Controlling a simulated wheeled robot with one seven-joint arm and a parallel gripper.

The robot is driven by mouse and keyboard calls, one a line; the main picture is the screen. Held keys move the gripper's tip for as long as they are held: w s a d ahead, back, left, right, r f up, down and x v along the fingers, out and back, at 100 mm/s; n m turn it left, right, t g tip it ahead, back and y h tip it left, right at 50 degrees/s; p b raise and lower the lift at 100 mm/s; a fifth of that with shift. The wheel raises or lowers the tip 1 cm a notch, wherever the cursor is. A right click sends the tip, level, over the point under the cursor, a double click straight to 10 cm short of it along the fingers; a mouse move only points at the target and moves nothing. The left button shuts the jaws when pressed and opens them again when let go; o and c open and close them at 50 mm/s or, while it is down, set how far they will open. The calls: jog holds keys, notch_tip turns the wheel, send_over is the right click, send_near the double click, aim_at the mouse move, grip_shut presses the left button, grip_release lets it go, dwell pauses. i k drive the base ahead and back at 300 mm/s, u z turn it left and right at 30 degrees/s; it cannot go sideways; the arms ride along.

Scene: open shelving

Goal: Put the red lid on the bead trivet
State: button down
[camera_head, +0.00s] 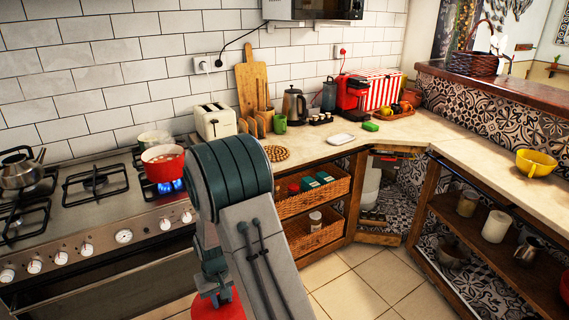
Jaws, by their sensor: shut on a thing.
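The red lid (230,308) is low in the picture, in front of the stove, partly cut off by the bottom edge and partly covered by my arm. My gripper (214,291) is shut on the red lid from above, though its fingertips are small and hard to make out. The bead trivet (277,153) is a round brown mat lying flat on the counter, just right of my arm's upper joint. Its visible top is bare. The lid is well below and in front of the trivet, apart from it.
A red pot (163,164) stands open on the stove over a lit blue flame. A toaster (214,121), a green mug (280,124) and a kettle (294,105) stand behind the trivet. Wicker drawers (312,193) are under the counter. The floor on the right is clear.

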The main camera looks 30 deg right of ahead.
aim_at(274, 151)
jog(key=z, duration=1.25)
jog(key=i, duration=1.3)
jog(key=u, duration=0.35)
